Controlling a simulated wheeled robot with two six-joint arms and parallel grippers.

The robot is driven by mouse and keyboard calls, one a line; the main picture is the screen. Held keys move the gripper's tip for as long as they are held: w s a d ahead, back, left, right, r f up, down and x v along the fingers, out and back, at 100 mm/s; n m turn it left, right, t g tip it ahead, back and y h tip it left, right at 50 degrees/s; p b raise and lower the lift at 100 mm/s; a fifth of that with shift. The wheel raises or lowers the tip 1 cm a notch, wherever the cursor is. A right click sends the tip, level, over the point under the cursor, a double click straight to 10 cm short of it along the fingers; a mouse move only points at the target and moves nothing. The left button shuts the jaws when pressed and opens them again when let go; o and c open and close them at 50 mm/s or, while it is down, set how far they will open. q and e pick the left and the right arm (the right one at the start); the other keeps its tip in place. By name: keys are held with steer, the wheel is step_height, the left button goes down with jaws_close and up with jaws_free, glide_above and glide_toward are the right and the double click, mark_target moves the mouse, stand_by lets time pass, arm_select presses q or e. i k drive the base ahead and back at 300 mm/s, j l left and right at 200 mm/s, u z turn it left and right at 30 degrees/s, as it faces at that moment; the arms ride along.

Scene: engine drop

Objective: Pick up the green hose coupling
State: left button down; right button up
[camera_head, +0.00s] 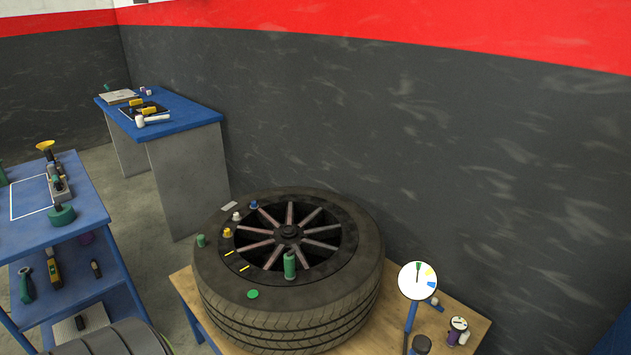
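A tire with a dark spoked rim (300,325) lies flat on a wooden table. Several small green parts are on it. A green cylinder (289,265) stands upright near the rim's front edge. A smaller green piece (201,240) sits on the left of the tire's sidewall. A flat green disc (252,294) lies on the front sidewall. I cannot tell for certain which is the hose coupling. Neither of my grippers shows in the head view.
Blue (254,204), white (237,216) and yellow (227,232) small parts also sit on the tire. A round white gauge (417,281) stands at the wooden table's (465,318) right. A blue cart (85,222) with tools is at left, a blue-topped bench (190,114) behind.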

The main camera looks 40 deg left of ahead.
mark_target(290, 268)
steer(key=u, duration=1.55)
